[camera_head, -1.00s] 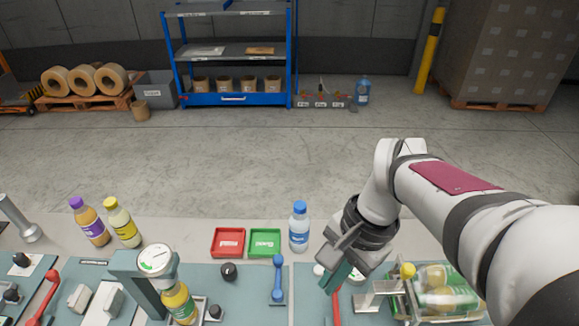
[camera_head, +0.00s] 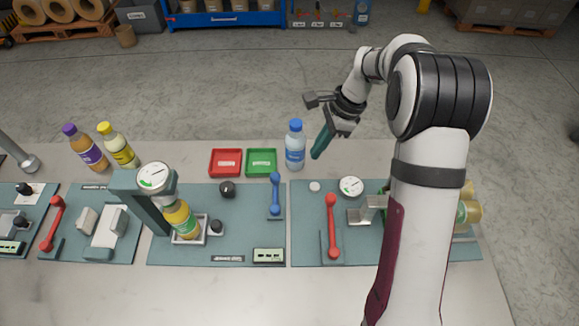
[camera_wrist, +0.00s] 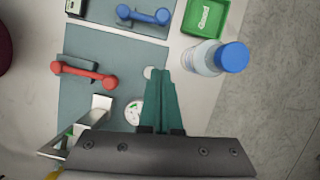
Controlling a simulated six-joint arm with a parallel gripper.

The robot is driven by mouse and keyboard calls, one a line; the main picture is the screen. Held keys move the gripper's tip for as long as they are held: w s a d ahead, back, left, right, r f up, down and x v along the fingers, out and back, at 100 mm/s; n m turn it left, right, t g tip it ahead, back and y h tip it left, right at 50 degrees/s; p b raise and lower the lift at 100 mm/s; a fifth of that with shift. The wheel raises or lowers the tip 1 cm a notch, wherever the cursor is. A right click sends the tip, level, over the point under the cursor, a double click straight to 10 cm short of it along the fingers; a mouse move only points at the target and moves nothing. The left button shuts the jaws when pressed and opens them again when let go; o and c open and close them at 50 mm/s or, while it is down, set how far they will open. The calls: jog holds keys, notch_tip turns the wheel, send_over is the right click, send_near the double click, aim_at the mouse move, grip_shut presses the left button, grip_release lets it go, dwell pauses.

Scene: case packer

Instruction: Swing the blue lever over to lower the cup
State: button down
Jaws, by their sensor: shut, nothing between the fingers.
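The blue lever (camera_head: 276,194) stands on the middle green-grey panel, its upper knob toward the back edge of the table. It also shows in the wrist view (camera_wrist: 144,15). On the same panel, a bottle with yellow-green contents (camera_head: 181,219) stands in a small holder under a round cup-like head with a dial (camera_head: 155,177) on a dark green post. My gripper (camera_head: 319,152) is shut and empty, with teal fingers. It is above the table's back edge, right of the blue-capped water bottle and apart from the lever. The fingers also show in the wrist view (camera_wrist: 160,88).
A blue-capped water bottle (camera_head: 295,148) stands between my gripper and the blue lever's side. Red (camera_head: 226,162) and green (camera_head: 262,162) trays lie behind the panel. A red lever (camera_head: 332,226) is on the right panel, another (camera_head: 53,224) at the left. Front table is clear.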

aim_at(275, 193)
jog(key=x, duration=0.7)
jog(key=shift+a+f, duration=0.1)
jog(key=shift+f, duration=0.15)
jog(key=a, duration=0.2)
jog(key=shift+s+a+r, duration=0.1)
jog(key=shift+s+a, duration=0.15)
jog(key=shift+a, duration=0.15)
jog(key=shift+s+a, duration=0.1)
jog(key=shift+a, duration=0.45)
jog(key=shift+a, duration=0.1)
